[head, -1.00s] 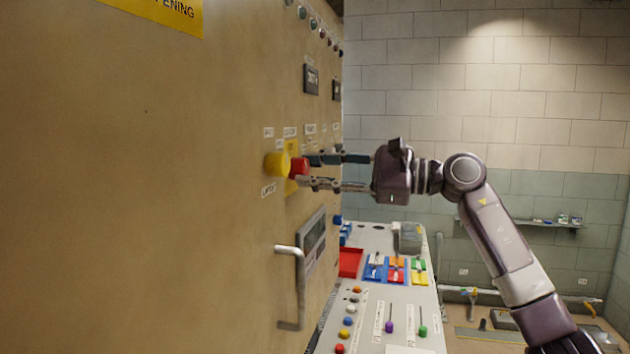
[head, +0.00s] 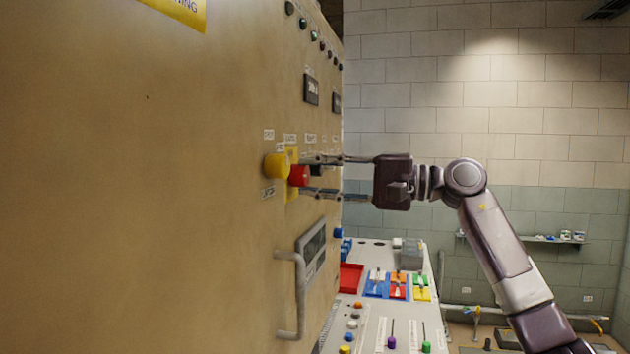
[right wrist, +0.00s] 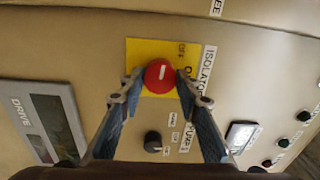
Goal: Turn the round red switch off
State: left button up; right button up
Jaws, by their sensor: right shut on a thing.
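The round red switch (head: 298,176) sits on a yellow plate (head: 291,157) on the tan cabinet's upright front. In the right wrist view the red switch (right wrist: 159,76) shows a white bar on its face, and the plate behind it (right wrist: 138,53) carries lettering, partly hidden. My right gripper (head: 312,176) reaches in from the right. It is shut on the red switch, with one fingertip on either side of it (right wrist: 158,82). My left gripper is not in view.
A yellow knob (head: 277,166) stands out just left of the red switch. A black knob (right wrist: 153,141) is close by. A bar handle (head: 291,297) sticks out below. A control desk (head: 372,322) with several coloured controls stands beside the cabinet.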

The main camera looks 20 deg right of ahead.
jog(key=shift+n, duration=0.6)
jog(key=shift+f, duration=0.1)
jog(key=o, duration=1.2)
jog(key=shift+c, duration=0.2)
jog(key=v, duration=1.2)
